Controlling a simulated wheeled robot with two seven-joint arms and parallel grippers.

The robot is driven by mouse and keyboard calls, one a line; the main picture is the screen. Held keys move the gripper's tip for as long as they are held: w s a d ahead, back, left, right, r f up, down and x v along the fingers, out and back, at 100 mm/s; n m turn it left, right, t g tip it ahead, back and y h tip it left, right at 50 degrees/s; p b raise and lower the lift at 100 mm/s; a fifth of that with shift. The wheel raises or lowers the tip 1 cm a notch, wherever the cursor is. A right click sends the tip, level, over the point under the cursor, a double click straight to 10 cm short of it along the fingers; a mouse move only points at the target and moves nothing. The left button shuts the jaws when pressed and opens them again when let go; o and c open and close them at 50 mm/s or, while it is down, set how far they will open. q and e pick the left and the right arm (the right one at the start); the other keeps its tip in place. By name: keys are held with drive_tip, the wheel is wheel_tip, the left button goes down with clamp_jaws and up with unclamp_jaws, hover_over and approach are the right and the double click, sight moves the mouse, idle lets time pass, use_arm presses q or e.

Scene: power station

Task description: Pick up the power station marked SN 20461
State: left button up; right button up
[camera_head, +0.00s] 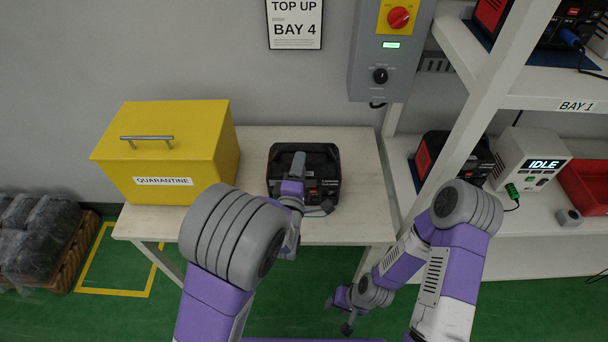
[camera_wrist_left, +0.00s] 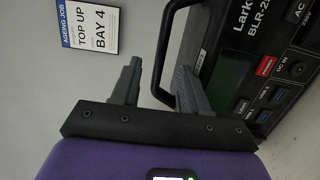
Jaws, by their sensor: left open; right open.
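A black and red power station (camera_head: 326,163) stands on the white table, and its front panel (camera_wrist_left: 262,75) fills the right of the left wrist view. No serial number can be read on it. My left gripper (camera_head: 298,163) is over the power station, open. In the left wrist view the black carry handle (camera_wrist_left: 167,45) runs between the two open fingers (camera_wrist_left: 158,82), with no grip on it visible. My right gripper (camera_head: 342,312) hangs low in front of the table, open and empty.
A yellow QUARANTINE box (camera_head: 165,155) stands left on the table (camera_head: 255,138). A grey control box (camera_head: 385,55) hangs on the wall.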

sight(303, 150)
use_arm(q)
drive_tip(key=w, duration=0.3)
drive_tip(key=w+d, duration=0.1)
drive_tip(key=w, duration=0.1)
drive_tip(key=shift+w, duration=0.2)
drive_tip(key=shift+c, duration=0.3)
clamp_jaws()
idle(0.8)
drive_tip(key=shift+w+r, duration=0.1)
drive_tip(key=shift+r, duration=0.2)
